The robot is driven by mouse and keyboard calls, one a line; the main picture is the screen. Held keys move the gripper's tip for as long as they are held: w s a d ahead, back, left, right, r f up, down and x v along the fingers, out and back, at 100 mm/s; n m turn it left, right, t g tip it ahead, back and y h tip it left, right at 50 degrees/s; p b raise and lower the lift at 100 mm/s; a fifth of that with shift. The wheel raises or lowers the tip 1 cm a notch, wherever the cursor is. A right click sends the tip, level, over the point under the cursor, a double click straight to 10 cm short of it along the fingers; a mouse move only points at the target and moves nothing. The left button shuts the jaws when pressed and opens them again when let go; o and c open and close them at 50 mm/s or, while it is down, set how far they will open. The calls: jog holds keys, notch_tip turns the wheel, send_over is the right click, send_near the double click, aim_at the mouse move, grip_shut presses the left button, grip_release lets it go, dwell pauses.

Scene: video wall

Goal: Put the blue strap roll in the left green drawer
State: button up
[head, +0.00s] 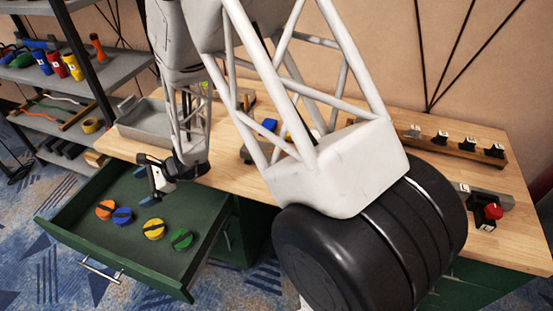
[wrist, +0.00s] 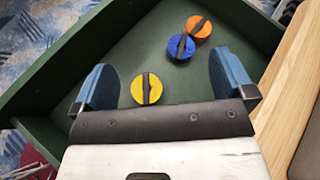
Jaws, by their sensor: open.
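The green drawer (head: 70,226) on the left is pulled open. The blue strap roll (head: 122,215) lies flat on its floor, with a dark band across its top. It also shows in the wrist view (wrist: 181,47), touching or nearly touching the orange roll (wrist: 199,28). A yellow roll (head: 154,229) and a green roll (head: 181,239) lie in the same drawer. My gripper (head: 152,178) is over the back part of the drawer, near the bench edge. In the wrist view its two blue fingers (wrist: 163,72) are wide apart, with nothing held between them.
A grey tray (head: 143,122) stands on the wooden bench (head: 232,158) behind the drawer. A small blue object (head: 269,125) sits on the bench, partly behind my arm. A wooden rack (head: 455,146) is at the right. Shelves (head: 75,75) stand at the left.

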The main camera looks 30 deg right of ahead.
jog(key=s+d+r+n+g+h, duration=0.1)
jog(key=s+d+r+n+h, duration=0.1)
jog(key=s+d+r+n, duration=0.45)
jog(key=s+d+r+n+g+h, duration=0.1)
jog(key=s+d+r+n+g, duration=0.15)
jog(key=s+r, duration=0.55)
jog(key=s+d+r+n+t+h, duration=0.2)
jog(key=s+d+r+n+h, duration=0.1)
jog(key=s+d+r+h, duration=0.2)
jog(key=s+d+r+n+t+h, duration=0.2)
jog(key=s+d+r+n+h, duration=0.2)
jog(key=s+d+r, duration=0.5)
jog(key=s+d+h, duration=0.1)
jog(key=s+d, duration=0.2)
jog(key=d, duration=0.3)
jog(key=shift+s, duration=0.4)
